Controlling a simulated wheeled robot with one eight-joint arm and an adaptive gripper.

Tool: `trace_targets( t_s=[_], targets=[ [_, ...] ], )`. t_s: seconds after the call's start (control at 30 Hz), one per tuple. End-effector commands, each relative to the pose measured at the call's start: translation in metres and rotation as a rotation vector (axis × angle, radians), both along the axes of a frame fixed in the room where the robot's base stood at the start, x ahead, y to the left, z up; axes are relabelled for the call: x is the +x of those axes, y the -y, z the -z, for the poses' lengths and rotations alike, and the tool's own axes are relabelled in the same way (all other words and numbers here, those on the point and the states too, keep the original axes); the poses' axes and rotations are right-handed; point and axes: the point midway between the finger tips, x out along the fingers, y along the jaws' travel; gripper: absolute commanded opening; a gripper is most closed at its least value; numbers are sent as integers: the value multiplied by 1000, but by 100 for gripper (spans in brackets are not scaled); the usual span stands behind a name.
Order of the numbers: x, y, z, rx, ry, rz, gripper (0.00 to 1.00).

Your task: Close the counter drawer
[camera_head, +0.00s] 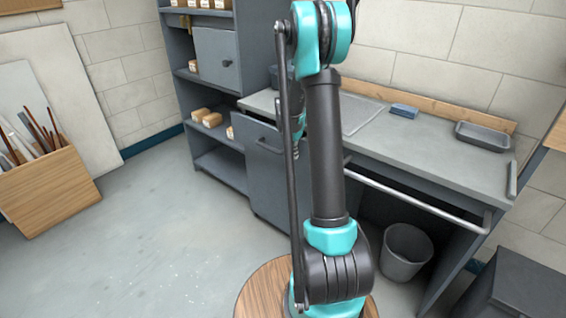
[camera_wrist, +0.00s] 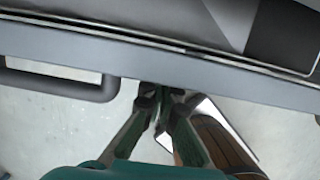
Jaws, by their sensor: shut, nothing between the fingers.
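The counter drawer (camera_head: 262,141) is under the left end of the grey counter (camera_head: 440,143), with a dark bar handle on its front. In the wrist view its top edge (camera_wrist: 110,58) crosses the picture as a grey band. A narrow dark gap lies behind that band, and the handle (camera_wrist: 60,84) juts out at left. My gripper (camera_wrist: 163,92) is shut and empty, its fingertips at the drawer front, right of the handle. Whether they touch it I cannot tell. In the head view my arm hides most of the gripper and part of the drawer.
A grey shelf unit (camera_head: 218,172) stands left of the drawer. A rail (camera_head: 415,197) runs along the counter's front, with a bin (camera_head: 407,252) below. A round wooden top (camera_head: 262,292) is near my arm. Open floor (camera_head: 150,240) lies at left.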

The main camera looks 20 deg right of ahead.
Motion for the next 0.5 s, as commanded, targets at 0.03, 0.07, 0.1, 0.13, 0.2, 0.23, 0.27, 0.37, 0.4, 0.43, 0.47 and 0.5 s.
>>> trace_targets(
  t_s=[0.03,0.07,0.1,0.13,0.2,0.23,0.27,0.37,0.4,0.43,0.47,0.5],
  targets=[
    [7,11,0,0,0,4,0],
    [11,16,0,0,0,4,0],
    [16,22,0,0,1,3,0],
    [19,26,0,1,0,3,0],
    [25,35,0,1,-1,3,0],
    [28,38,0,1,0,2,0],
    [30,41,0,1,0,2,0],
    [36,50,0,1,0,2,0],
    [37,52,0,0,0,2,0],
    [38,53,0,0,0,2,0],
    [39,55,0,0,0,2,0],
    [41,56,0,0,0,1,0]
  ],
)
